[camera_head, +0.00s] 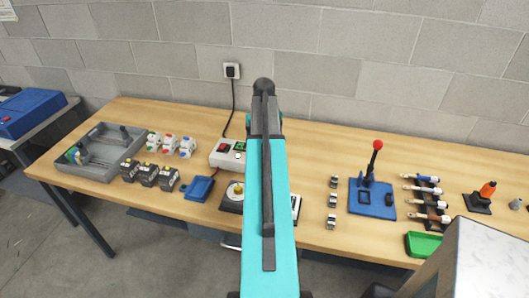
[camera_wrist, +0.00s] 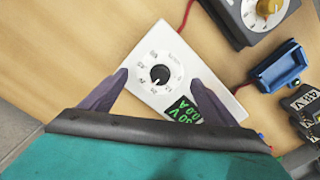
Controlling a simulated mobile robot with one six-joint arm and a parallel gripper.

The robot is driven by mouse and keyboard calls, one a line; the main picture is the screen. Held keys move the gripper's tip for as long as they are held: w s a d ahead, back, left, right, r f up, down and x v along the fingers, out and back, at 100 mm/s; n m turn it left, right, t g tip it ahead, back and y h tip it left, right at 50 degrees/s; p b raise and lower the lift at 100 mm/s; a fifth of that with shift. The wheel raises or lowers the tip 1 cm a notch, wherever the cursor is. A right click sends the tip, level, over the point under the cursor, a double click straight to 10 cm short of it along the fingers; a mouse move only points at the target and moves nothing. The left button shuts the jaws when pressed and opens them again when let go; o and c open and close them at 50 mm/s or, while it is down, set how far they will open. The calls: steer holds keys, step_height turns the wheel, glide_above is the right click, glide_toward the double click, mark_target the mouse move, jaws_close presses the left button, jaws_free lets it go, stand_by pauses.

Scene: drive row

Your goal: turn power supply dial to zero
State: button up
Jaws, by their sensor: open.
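The white power supply (camera_wrist: 140,62) lies in the middle of the wrist view, with a round black dial (camera_wrist: 160,74) ringed by printed marks. Its green-digit display (camera_wrist: 184,109) shows lines ending in V and A; the full figures are hard to read. A small light mark shows on the dial, but its exact setting is unclear. My gripper (camera_wrist: 157,65) is open, with one dark finger on each side of the dial and a gap to it. The gripper is hidden there.
A dark box with a yellow knob (camera_wrist: 268,9) stands close beside the supply, with a blue tray (camera_wrist: 279,68) near it. A red lead (camera_wrist: 187,14) runs by the supply. A blue fixture with a red-knobbed lever (camera_head: 372,190) stands to the right.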

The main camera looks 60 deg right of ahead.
steer(key=shift+f, duration=0.45)
steer(key=c, duration=1.8)
